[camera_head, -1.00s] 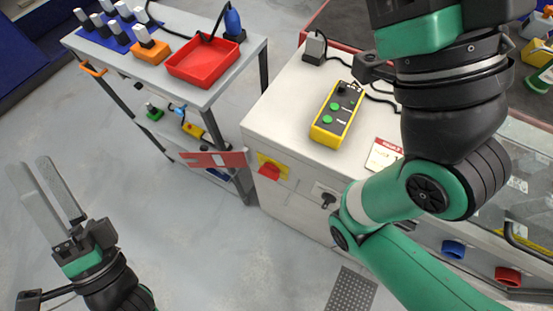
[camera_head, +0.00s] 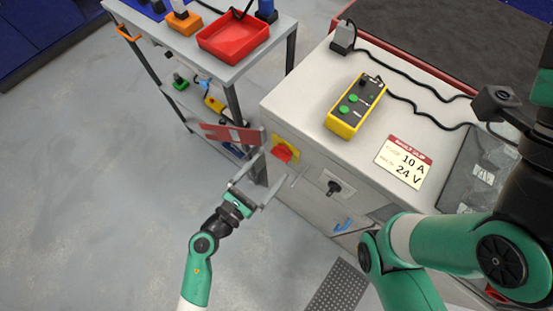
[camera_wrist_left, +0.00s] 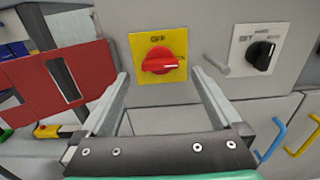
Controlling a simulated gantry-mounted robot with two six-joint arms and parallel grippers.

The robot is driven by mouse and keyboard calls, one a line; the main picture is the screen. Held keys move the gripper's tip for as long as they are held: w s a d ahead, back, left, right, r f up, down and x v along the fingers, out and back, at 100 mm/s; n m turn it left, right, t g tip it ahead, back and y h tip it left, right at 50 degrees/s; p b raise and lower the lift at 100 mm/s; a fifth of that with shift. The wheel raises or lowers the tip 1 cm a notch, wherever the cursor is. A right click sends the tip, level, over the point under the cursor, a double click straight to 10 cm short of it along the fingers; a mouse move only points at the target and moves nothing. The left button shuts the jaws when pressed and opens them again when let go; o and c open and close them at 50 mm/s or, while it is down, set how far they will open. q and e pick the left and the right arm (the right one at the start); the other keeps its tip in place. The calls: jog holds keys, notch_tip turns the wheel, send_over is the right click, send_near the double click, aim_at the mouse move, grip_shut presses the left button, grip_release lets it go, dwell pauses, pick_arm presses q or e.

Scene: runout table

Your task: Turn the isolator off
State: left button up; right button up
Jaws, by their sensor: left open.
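The isolator is a red rotary knob on a yellow plate (camera_head: 280,150) on the side of the white cabinet. In the left wrist view the red knob (camera_wrist_left: 158,61) lies about level, its pale mark to the right, with "OFF" printed above it. My left gripper (camera_head: 275,168) is open and empty. In the left wrist view its two fingers (camera_wrist_left: 160,74) stand either side of the knob, with gaps between them and the knob. Whether the fingertips touch the cabinet cannot be told. My right arm shows at the right, but its gripper is out of view.
A red slotted plate (camera_wrist_left: 62,80) stands left of the isolator. A black selector switch (camera_wrist_left: 260,54) is to its right. A yellow button box (camera_head: 350,115) and a sign (camera_head: 403,163) lie on the cabinet top. A grey cart (camera_head: 235,62) with a red tray (camera_head: 233,38) stands left.

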aim_at(281, 154)
pick_arm(q)
jog(key=x, duration=0.4)
jog(key=shift+d+b, duration=0.1)
jog(key=shift+b, duration=0.25)
jog(key=c, duration=1.4)
jog(key=shift+r, duration=0.1)
jog(key=shift+n+p, duration=4.3)
jog(key=shift+n, duration=4.5)
